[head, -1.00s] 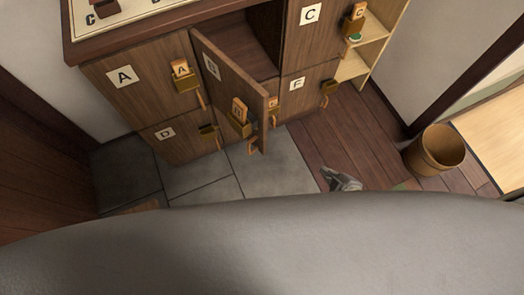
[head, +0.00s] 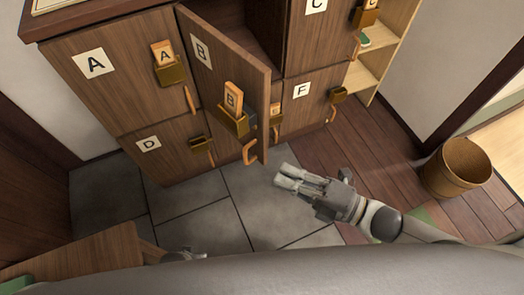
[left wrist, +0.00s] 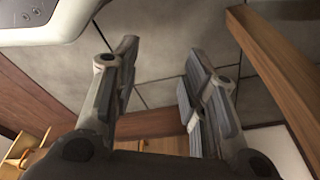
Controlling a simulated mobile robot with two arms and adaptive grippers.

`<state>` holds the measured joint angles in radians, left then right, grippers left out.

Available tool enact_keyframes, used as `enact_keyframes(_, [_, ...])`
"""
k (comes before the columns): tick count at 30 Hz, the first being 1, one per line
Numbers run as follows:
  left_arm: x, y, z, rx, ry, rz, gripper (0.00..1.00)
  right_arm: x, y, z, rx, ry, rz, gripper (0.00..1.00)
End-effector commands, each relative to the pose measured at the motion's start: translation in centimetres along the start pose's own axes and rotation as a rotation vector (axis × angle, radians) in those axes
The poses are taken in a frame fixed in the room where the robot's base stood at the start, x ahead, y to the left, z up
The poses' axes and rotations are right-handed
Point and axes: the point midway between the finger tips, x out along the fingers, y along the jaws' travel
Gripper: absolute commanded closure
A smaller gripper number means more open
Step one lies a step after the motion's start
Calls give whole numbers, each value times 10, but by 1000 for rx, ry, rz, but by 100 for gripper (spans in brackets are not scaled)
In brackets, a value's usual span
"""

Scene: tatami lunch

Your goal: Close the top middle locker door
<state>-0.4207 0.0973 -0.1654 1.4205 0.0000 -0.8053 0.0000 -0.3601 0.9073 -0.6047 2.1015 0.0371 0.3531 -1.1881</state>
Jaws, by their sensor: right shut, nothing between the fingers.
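The top middle locker door (head: 222,70), marked B, stands swung open toward me in the head view. My right gripper (head: 285,177) is shut and empty, below and right of the handle, apart from the door. My left gripper (left wrist: 158,88) is open and empty over the grey floor in the left wrist view. Only a small bit of it shows at the bottom of the head view.
Door A (head: 115,75), door D (head: 165,145) and door F (head: 308,98) are shut around it. A shelf (head: 365,75) stands right of the lockers. A wooden bucket (head: 456,168) is at the right. A wooden bench (head: 85,255) is at lower left. Floor before the lockers is clear.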

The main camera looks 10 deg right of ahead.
Motion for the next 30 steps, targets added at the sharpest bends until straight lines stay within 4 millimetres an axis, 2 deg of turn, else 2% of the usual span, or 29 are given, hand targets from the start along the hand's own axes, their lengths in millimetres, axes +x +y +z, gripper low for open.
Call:
enact_keyframes(8, [-4, 0, -5, -1, 4, -1, 60, 27, 2, 1, -2, 0, 5, 100])
enact_keyframes(22, [-11, -1, -12, -2, 9, -2, 60, 101, 2, 1, -1, 0, 4, 100])
enact_keyframes(25, [-12, -2, -15, -2, 11, -3, 60, 94, -1, 17, -6, -2, -5, 100])
enact_keyframes(30, [-18, -3, -21, -2, 17, -5, 60, 87, -1, 34, -1, -1, -3, 100])
